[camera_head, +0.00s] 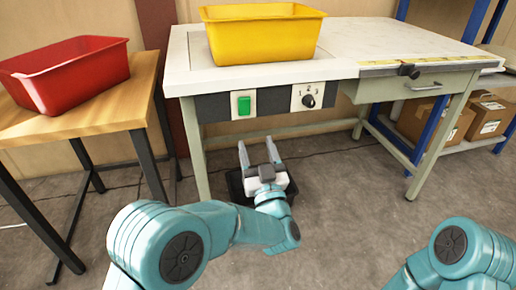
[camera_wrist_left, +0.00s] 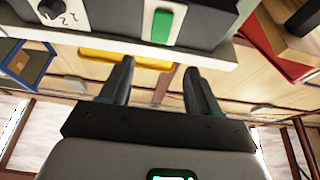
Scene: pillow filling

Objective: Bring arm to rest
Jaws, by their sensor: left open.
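My left arm reaches forward from the bottom left in the head view. Its gripper (camera_head: 258,146) is open, with two parallel fingers apart and nothing between them. It is low in front of the white work table (camera_head: 425,40), below the table's front panel. In the left wrist view the open fingers (camera_wrist_left: 155,82) point toward the panel with the green button (camera_wrist_left: 161,26) and are apart from it. The green button also shows in the head view (camera_head: 244,105). Part of my right arm shows at the bottom right, but its gripper is out of view.
A yellow bin (camera_head: 262,38) stands on the white table. A red bin (camera_head: 66,76) stands on a wooden table (camera_head: 120,108) at left. A black knob (camera_head: 308,101) sits right of the button. Cardboard boxes (camera_head: 435,122) lie on a low shelf. Floor (camera_head: 350,215) between the arms is clear.

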